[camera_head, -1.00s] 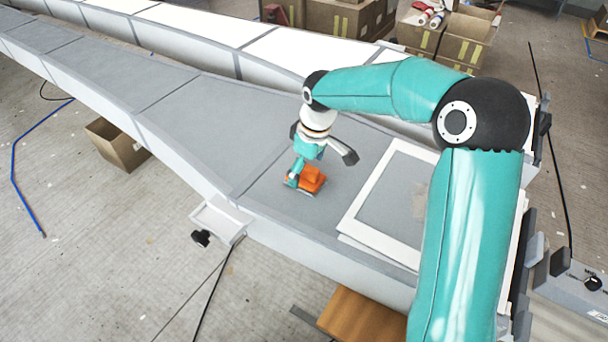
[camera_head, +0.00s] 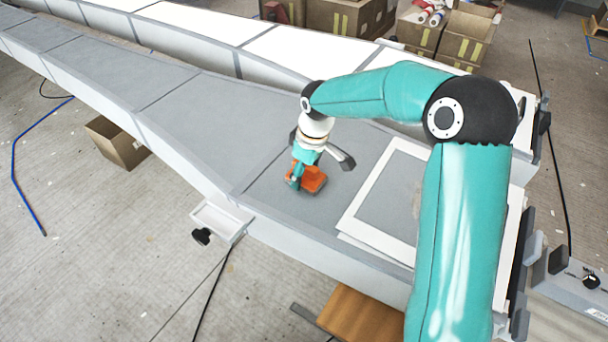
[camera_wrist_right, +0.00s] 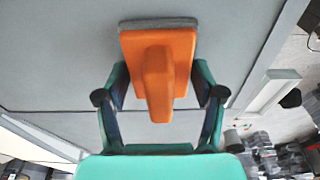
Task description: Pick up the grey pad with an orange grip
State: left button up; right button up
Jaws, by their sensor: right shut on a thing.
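The grey pad with an orange grip (camera_head: 312,180) is at the near part of the grey mould surface (camera_head: 215,130). In the right wrist view its orange grip (camera_wrist_right: 158,80) stands between my fingers and a thin grey pad edge (camera_wrist_right: 158,23) shows at the top. My right gripper (camera_head: 299,178) is shut on the orange grip from above, and it also shows in the right wrist view (camera_wrist_right: 158,95). I cannot tell whether the pad touches the surface. The left gripper is not in view.
A white frame (camera_head: 368,235) lies on the mould to the right of the pad. A small white tray (camera_head: 222,218) hangs on the near mould edge. Cardboard boxes (camera_head: 118,145) stand on the floor. The mould left of the pad is clear.

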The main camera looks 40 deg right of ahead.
jog(key=shift+r, duration=0.15)
notch_tip(320, 180, up, 20)
dwell(0.5)
jog(key=o, duration=0.5)
jog(key=shift+c, duration=0.2)
jog(key=c, duration=0.3)
jog(key=shift+f, duration=0.2)
